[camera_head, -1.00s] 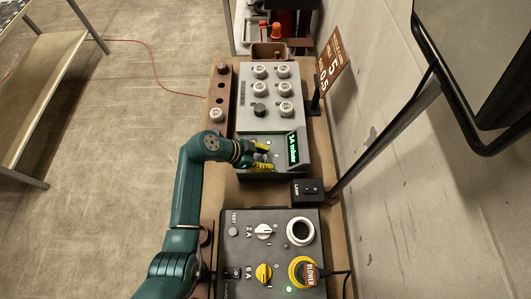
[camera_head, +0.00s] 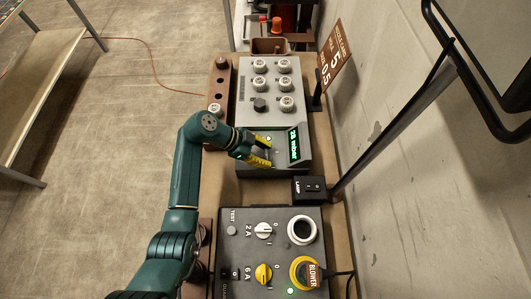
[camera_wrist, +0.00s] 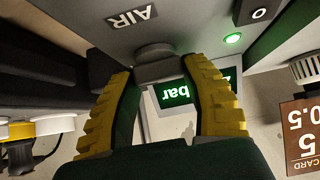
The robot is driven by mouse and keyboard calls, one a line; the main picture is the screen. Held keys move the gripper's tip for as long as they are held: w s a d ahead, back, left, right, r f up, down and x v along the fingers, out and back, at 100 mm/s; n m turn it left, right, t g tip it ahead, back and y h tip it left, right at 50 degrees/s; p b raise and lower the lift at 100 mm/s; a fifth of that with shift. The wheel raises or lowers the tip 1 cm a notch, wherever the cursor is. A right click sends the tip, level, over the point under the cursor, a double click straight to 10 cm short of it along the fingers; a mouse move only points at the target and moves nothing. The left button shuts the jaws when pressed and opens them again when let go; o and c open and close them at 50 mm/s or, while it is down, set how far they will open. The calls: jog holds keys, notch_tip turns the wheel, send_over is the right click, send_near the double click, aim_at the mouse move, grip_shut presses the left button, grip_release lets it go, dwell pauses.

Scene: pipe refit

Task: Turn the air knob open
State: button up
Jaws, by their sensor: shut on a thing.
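The air knob (camera_wrist: 158,66) is a grey round knob under the AIR label (camera_wrist: 131,18) in the wrist view. My gripper (camera_wrist: 160,72) has its yellow ridged fingers on either side of it, shut on it. In the head view my gripper (camera_head: 262,150) is at the lower part of the grey panel (camera_head: 270,120), and the knob is hidden by the fingers. A green-lit display (camera_head: 294,145) sits just right of the gripper; its text ends in "bar" in the wrist view (camera_wrist: 176,92). The knob's pointer position cannot be told.
A green lamp (camera_wrist: 233,39) glows beside the knob. A lamp switch box (camera_head: 309,189) and a control box (camera_head: 234,260) with a yellow blower plug (camera_head: 304,272) are nearer. A brown sign (camera_head: 331,57) stands at right.

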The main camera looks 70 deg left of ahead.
jog(key=o, duration=1.2)
jog(key=shift+f, duration=0.2)
jog(key=shift+r, duration=0.1)
jog(key=shift+s+r, duration=0.15)
jog(key=v, duration=1.1)
jog(key=shift+s+r, duration=0.2)
jog(key=shift+s, duration=0.05)
jog(key=shift+a, duration=0.1)
